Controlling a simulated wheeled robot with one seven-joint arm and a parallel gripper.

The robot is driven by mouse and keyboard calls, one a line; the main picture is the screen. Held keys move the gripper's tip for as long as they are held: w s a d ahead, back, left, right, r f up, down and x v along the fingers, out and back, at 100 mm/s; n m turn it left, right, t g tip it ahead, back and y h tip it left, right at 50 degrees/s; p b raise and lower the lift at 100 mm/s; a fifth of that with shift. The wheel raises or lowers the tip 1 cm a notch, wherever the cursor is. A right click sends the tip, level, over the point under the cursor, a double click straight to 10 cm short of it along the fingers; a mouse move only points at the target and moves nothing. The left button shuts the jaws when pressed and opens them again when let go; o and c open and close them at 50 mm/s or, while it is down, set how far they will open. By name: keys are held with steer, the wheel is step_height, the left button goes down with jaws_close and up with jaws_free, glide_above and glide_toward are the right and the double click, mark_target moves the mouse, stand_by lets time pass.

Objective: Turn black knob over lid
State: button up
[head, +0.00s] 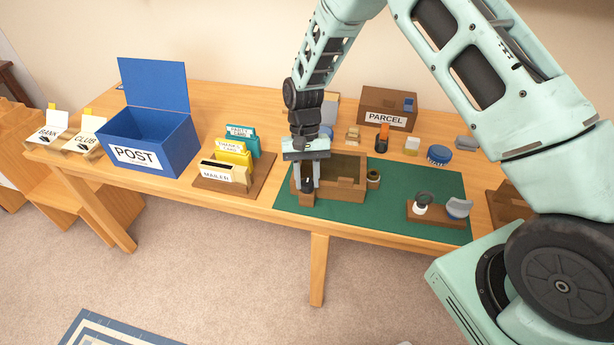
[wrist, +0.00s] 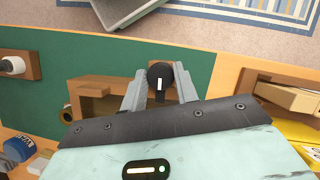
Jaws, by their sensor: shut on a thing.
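A black knob (wrist: 160,76) with a white line on it sits between the two fingers of my gripper (wrist: 159,92) in the wrist view. The line points toward the gripper's palm. My gripper also shows in the head view (head: 307,184), pointing down at the front left corner of a brown wooden box (head: 345,191) on the green mat. The fingers are shut on the knob. A small wooden block (head: 307,200) is under the knob at that corner. The box's top looks open in the head view; my gripper hides its left part, and I cannot make out a lid for certain.
A small round roll (head: 374,178) stands just right of the box. A wooden holder (head: 425,215) with stamps is at the green mat's (head: 400,180) front right. A rack of cards (head: 228,175) and a blue POST box (head: 150,145) stand left. The parcel box (head: 388,105) is behind.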

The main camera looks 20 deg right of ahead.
stand_by(0.3)
steer(key=o, duration=1)
steer(key=b+v, duration=0.2)
steer(key=v, duration=1.5)
steer(key=shift+r, duration=0.2)
